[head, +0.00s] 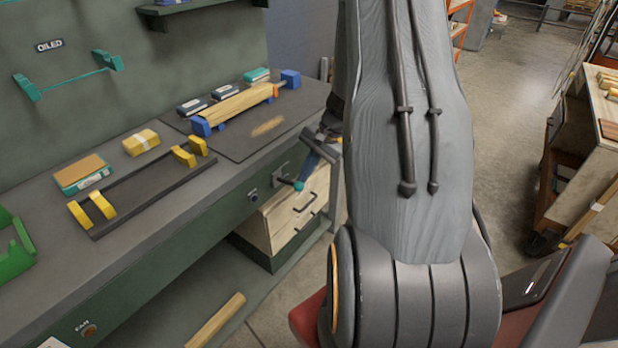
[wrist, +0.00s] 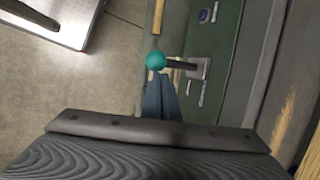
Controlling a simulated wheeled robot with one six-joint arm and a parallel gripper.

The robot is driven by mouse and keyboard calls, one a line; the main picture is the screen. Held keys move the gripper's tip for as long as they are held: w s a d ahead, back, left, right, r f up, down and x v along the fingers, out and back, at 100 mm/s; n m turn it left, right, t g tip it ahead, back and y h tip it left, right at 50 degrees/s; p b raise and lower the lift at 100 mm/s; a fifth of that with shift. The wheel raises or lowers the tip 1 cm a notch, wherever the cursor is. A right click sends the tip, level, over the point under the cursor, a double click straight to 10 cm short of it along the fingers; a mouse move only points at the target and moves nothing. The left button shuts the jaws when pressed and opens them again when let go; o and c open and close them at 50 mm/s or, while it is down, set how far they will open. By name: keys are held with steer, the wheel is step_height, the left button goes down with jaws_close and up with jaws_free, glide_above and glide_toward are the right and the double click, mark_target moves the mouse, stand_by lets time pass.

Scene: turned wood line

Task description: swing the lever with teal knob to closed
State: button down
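The lever with the teal knob is mounted on the green front of the workbench. In the head view my gripper (head: 318,155) is partly hidden by my arm, just above the knob. I cannot tell whether it touches the knob.
A round blue-ringed fitting (head: 252,195) sits on the bench front beside the lever. A wooden drawer unit (head: 292,212) stands below. The benchtop (head: 150,235) holds a yellow-ended rack (head: 140,195) and wood pieces on blue supports (head: 236,106). The concrete floor (head: 518,110) at right is open.

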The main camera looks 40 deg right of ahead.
steer(key=shift+w+a+r, duration=0.15)
steer(key=shift+w+r, duration=0.1)
steer(key=shift+r, duration=0.4)
steer(key=shift+r+p, duration=0.65)
steer(key=w+d+f+b, duration=0.1)
steer(key=d+f+b, duration=0.1)
steer(key=d, duration=0.2)
step_height(320, 180, up, 9)
steer(key=w+d+b, duration=0.1)
steer(key=shift+w+d+r+b, duration=0.15)
steer(key=shift+w+d+b, duration=0.2)
